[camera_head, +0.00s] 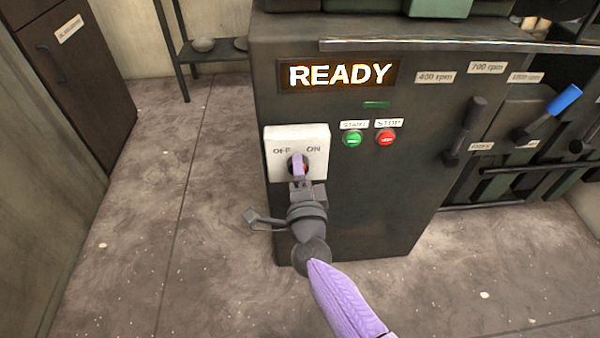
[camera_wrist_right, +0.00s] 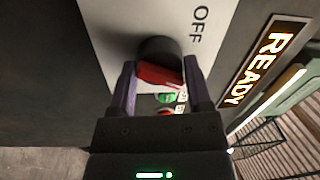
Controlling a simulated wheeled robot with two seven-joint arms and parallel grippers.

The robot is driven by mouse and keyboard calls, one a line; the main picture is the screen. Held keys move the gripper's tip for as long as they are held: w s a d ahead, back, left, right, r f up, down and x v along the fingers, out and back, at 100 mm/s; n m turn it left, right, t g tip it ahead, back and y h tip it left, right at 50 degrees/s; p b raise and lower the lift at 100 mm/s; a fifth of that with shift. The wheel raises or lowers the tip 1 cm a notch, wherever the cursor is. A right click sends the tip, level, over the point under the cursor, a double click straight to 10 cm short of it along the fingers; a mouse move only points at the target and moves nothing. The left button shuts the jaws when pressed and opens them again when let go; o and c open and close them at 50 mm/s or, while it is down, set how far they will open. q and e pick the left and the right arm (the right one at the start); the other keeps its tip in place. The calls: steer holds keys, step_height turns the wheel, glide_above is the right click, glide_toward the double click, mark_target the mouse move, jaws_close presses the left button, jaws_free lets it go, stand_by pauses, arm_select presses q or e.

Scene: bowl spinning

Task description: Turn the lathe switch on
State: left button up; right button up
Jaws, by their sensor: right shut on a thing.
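The lathe switch is a white plate (camera_head: 285,162) marked OFF on the left and ON on the right, on the front of the dark lathe cabinet (camera_head: 380,205). Its knob has a dark round base and a red handle (camera_wrist_right: 158,75), seen in the right wrist view. My right gripper (camera_head: 299,166) is at the switch, its purple fingers shut on the red handle, one on each side. The gripper hides most of the knob in the head view, so where it points is hard to tell there. My left gripper is not in view.
A lit display (camera_head: 340,75) above the switch reads READY. A green button (camera_head: 352,139) and a red button (camera_head: 386,137) sit right of the switch. Levers, one with a blue handle (camera_head: 564,100), stand farther right. The floor (camera_head: 160,240) at left is clear.

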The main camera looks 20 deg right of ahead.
steer(key=m, duration=0.3)
steer(key=shift+f+m+b, duration=0.2)
steer(key=shift+m+b, duration=0.15)
steer(key=shift+m, duration=0.05)
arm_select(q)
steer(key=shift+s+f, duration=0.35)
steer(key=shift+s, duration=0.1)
arm_select(e)
steer(key=shift+m, duration=0.3)
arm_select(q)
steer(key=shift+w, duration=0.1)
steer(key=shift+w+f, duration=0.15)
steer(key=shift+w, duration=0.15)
arm_select(e)
steer(key=o, duration=1.2)
steer(key=shift+c, duration=0.2)
steer(key=shift+o, duration=0.5)
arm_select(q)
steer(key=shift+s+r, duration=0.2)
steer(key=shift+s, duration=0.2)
arm_select(e)
steer(key=shift+r, duration=0.1)
